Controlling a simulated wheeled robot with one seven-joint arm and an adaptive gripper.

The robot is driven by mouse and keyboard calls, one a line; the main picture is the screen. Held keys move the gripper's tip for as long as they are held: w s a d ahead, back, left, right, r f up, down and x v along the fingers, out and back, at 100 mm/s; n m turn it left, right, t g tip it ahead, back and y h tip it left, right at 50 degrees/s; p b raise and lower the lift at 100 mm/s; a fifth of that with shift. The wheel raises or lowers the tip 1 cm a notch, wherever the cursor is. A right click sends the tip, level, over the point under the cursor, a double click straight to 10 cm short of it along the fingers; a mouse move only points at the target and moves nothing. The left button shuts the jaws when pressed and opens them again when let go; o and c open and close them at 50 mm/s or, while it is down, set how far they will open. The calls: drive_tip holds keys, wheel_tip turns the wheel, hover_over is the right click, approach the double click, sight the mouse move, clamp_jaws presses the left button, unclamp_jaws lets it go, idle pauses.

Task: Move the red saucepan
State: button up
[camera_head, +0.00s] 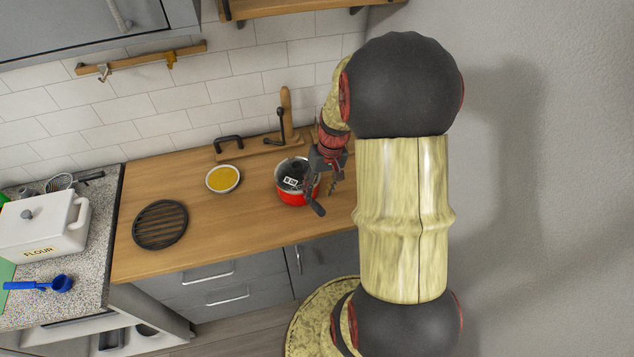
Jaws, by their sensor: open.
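My arm hides the worktop's right end.
A bowl of yellow food (223,178) and a round black grate (160,225) lie left of the pan. A flour container (45,228) and blue scoop (40,284) sit on the stone counter. The front worktop is clear.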

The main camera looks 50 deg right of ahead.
sight(316, 202)
drive_tip(key=shift+s+a, duration=0.1)
drive_tip(key=shift+w+a+f, duration=0.1)
drive_tip(key=shift+a+f, duration=0.1)
drive_tip(key=shift+f, duration=1.05)
drive_tip(key=shift+w+a+f, duration=0.15)
drive_tip(key=shift+f, duration=1.15)
drive_tip(key=shift+w+a+f, duration=0.1)
drive_tip(key=shift+a+f, duration=0.1)
drive_tip(key=shift+f, duration=1.05)
drive_tip(key=shift+c, duration=0.6)
clamp_jaws()
